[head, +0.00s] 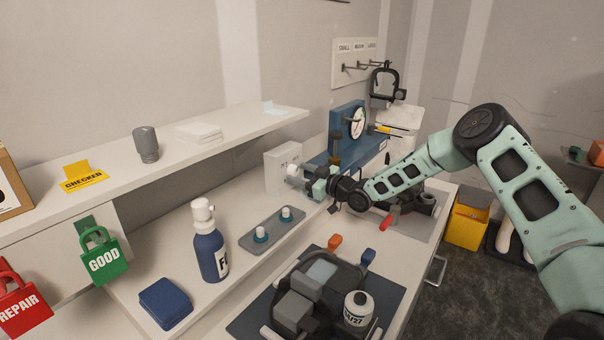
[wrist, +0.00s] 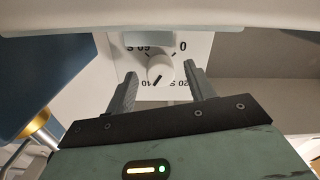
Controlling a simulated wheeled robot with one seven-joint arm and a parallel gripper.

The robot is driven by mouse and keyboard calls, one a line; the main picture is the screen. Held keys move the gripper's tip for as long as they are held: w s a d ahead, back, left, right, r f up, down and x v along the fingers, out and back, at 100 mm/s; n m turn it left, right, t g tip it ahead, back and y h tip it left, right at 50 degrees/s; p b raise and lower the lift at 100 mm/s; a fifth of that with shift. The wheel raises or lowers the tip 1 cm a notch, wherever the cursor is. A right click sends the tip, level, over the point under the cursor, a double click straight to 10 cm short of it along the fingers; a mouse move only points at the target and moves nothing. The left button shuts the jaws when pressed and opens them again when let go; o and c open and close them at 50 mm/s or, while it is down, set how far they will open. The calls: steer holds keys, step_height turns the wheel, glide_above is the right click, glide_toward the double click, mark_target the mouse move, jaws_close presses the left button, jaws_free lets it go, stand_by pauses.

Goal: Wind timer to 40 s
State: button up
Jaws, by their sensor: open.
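The timer (head: 283,167) is a white box at the back of the bench, under the shelf's far end. In the wrist view its white face (wrist: 116,77) carries a round white knob (wrist: 160,68) with a short dark line at its lower left edge. A 0 shows at upper right and a 60 s label at upper left; lower labels look inverted and partly hidden. My gripper (wrist: 161,75) is open, one finger on each side of the knob, with visible gaps. In the head view my gripper (head: 319,185) is at the timer's front, partly covering it.
A white shelf (head: 216,137) overhangs the timer. A blue stand with a round gauge (head: 357,122) is just beyond my gripper. A grey plate with two white-topped knobs (head: 272,231) and a blue bottle (head: 209,250) stand nearer on the bench.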

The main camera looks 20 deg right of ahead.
steer(key=c, duration=1)
steer(key=shift+o, duration=0.2)
stand_by(0.4)
steer(key=o, duration=1)
steer(key=shift+c, duration=0.2)
steer(key=shift+s+d, duration=0.1)
steer(key=b+v, duration=0.5)
steer(key=v, duration=1.2)
steer(key=shift+s, duration=0.1)
